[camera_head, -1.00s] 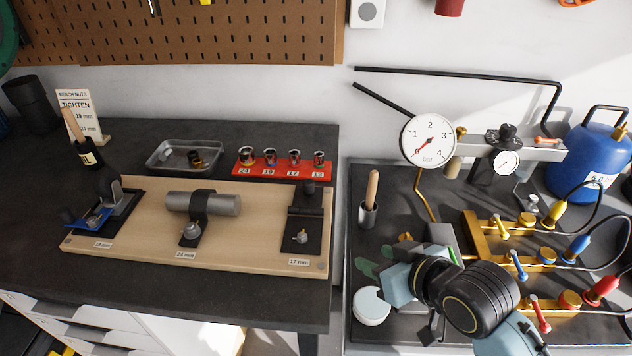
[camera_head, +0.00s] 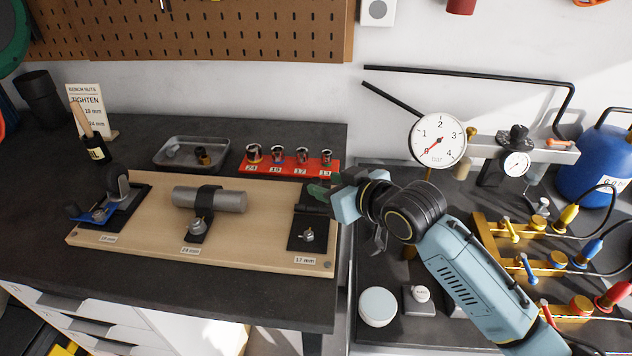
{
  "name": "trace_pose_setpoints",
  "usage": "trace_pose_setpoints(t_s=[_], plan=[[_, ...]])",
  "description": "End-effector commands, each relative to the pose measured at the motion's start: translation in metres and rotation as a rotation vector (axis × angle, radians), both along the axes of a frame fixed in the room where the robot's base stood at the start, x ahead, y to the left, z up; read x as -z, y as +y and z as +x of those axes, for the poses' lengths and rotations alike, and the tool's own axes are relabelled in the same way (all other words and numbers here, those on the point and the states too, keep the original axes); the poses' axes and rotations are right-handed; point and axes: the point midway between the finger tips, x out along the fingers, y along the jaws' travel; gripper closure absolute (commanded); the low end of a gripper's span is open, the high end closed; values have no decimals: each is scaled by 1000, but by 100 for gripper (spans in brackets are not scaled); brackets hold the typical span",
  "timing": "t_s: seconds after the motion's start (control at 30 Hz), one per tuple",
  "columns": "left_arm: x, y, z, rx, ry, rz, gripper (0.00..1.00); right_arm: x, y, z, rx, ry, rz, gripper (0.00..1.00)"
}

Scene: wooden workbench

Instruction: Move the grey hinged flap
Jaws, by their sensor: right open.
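The 17 mm station (camera_head: 297,245) at the right end of the wooden board has a dark grey plate with a bolt (camera_head: 307,235) on its lower part. A dark, hinge-like piece (camera_head: 308,201), which looks like the flap, is at its upper part; its right side is partly hidden by my gripper. My right gripper (camera_head: 322,192) is open, its greenish fingers pointing left over the upper right of this station. I cannot tell whether the fingers touch the piece. My left gripper is not in view.
A dial gauge (camera_head: 438,140) and brass fittings stand to the right.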

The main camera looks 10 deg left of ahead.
Motion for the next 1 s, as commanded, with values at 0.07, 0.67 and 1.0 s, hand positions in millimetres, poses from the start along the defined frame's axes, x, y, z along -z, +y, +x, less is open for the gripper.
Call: trace_pose_setpoints(t_s=[0.07,0.67,1.0], plan=[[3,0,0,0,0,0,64,6,9,9,0,1,1,58],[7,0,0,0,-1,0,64,18,31,31,0,0,0,58],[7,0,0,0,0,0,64,18,30,31,1,0,-1,93]])
